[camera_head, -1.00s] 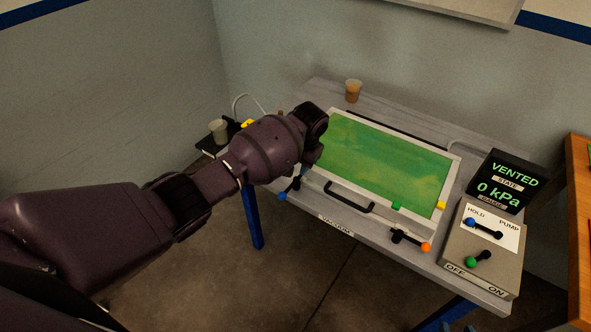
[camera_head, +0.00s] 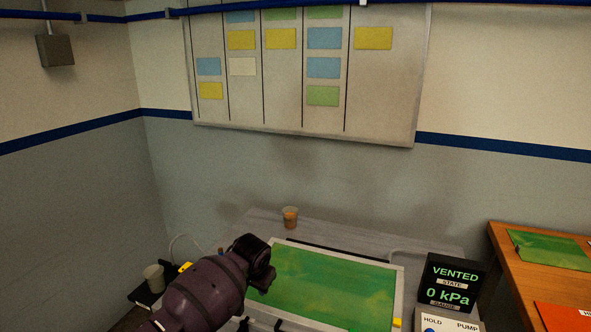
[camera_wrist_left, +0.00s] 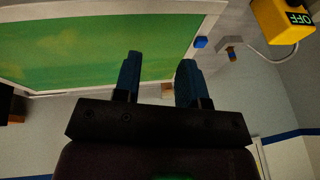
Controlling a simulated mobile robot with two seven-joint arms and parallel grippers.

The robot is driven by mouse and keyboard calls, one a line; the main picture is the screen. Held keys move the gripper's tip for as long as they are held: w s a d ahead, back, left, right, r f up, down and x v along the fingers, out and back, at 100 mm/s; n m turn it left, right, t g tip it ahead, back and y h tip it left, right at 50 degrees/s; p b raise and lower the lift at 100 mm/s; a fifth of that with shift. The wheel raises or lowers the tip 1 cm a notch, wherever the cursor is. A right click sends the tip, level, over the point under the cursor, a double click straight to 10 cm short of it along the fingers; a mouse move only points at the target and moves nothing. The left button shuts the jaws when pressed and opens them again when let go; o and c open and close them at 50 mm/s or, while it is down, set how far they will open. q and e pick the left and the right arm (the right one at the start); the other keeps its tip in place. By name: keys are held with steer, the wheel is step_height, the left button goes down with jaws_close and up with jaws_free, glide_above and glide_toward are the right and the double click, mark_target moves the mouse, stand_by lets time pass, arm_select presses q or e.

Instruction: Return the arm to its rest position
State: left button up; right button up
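My left arm comes in from the bottom of the head view, and its gripper (camera_head: 262,283) hangs over the left edge of the green panel in its pale frame (camera_head: 402,283). In the left wrist view the two blue-tipped fingers of the left gripper (camera_wrist_left: 158,78) stand apart with nothing between them. The pale frame (camera_wrist_left: 95,88) with the green panel shows beyond the fingers. My right gripper is in neither view.
A cup (camera_head: 290,217) stands at the table's back, and another cup (camera_head: 154,278) stands on a black surface at left. A gauge box (camera_head: 447,284) reads VENTED, 0 kPa. A control box (camera_head: 447,323) is beside it. A wooden table (camera_head: 505,262) is at right.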

arm_select(q)
steer(key=w+d+r+m+t+h, duration=0.1)
steer(key=w+d+r+t+h, duration=0.1)
steer(key=d+r+t+h, duration=0.35)
steer(key=s+a+f+n+t+y, duration=0.1)
steer(key=s+a+f+n+t, duration=0.15)
steer(key=s+a, duration=0.7)
steer(key=s+a+f+n+t+y, duration=0.1)
steer(key=s+a+f+t+y, duration=0.2)
steer(key=s+a, duration=0.7)
steer(key=s+f+g, duration=0.1)
steer(key=s+f, duration=0.2)
steer(key=s, duration=0.3)
steer(key=s+a+f+n+g, duration=0.1)
steer(key=s+f, duration=0.3)
steer(key=s, duration=0.3)
steer(key=s+a+f+g+y, duration=0.1)
steer(key=s+f, duration=0.2)
steer(key=s, duration=0.3)
steer(key=shift+s+a+f, duration=0.2)
steer(key=shift+s+f, duration=0.05)
steer(key=shift+f, duration=0.15)
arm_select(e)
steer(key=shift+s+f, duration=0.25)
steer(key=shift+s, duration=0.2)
arm_select(q)
steer(key=shift+n, duration=0.25)
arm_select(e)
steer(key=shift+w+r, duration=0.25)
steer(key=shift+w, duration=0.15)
